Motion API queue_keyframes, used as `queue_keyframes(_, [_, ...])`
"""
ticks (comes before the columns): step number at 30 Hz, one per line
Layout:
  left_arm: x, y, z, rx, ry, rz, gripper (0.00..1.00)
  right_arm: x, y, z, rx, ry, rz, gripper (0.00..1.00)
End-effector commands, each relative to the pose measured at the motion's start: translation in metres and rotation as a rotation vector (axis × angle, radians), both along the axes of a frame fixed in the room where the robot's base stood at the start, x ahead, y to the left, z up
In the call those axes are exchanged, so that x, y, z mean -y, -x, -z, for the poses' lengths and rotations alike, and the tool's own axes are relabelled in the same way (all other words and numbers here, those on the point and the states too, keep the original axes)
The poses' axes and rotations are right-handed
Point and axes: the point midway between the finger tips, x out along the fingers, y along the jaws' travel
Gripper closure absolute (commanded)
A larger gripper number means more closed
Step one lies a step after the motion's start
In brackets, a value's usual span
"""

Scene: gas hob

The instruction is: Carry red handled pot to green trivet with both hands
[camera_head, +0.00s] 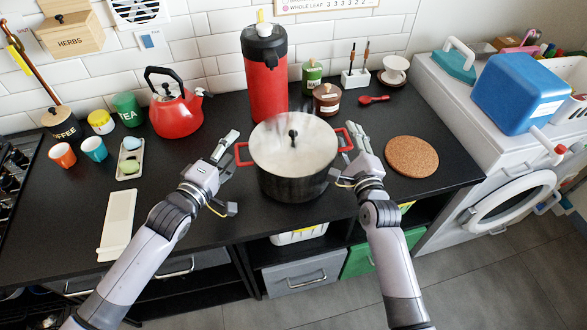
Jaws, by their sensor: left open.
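The pot (291,182) stands on the black counter, dark-sided, with a pale lid, a black knob and faint steam above it. Its left red handle (241,154) and right red handle (347,138) stick out at the sides. My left gripper (231,174) is open beside the left handle, with its fingers spread. My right gripper (347,160) is close by the right handle, its fingers apart; contact there is unclear. A round brown cork mat (411,156) lies to the right of the pot. I see no clearly green trivet.
A red flask (266,80) stands close behind the pot, with a brown jar (327,98) beside it. A red kettle (176,112) is at the back left. A white board (118,222) lies at the front left. The counter around the cork mat is mostly clear.

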Motion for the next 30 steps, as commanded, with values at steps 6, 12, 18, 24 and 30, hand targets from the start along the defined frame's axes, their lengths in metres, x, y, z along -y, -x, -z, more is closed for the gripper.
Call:
queue_keyframes(6, [-0.021, 0.041, -0.003, -0.004, -0.001, -0.001, 0.36, -0.001, -0.001, -0.004, 0.009, -0.003, 0.0, 0.68])
queue_keyframes(12, [-0.034, 0.066, -0.007, -0.003, -0.003, -0.002, 0.36, 0.0, -0.001, -0.004, 0.009, -0.002, 0.0, 0.68])
queue_keyframes(18, [-0.039, 0.076, -0.009, -0.003, 0.0, -0.001, 0.36, 0.0, -0.001, -0.004, 0.009, -0.002, 0.0, 0.68])
queue_keyframes(24, [-0.039, 0.077, -0.009, -0.002, -0.001, -0.001, 0.36, 0.0, -0.001, -0.004, 0.009, -0.002, 0.0, 0.68])
queue_keyframes(30, [-0.039, 0.076, -0.009, -0.002, -0.001, -0.001, 0.36, 0.0, -0.001, -0.004, 0.008, -0.002, 0.001, 0.55])
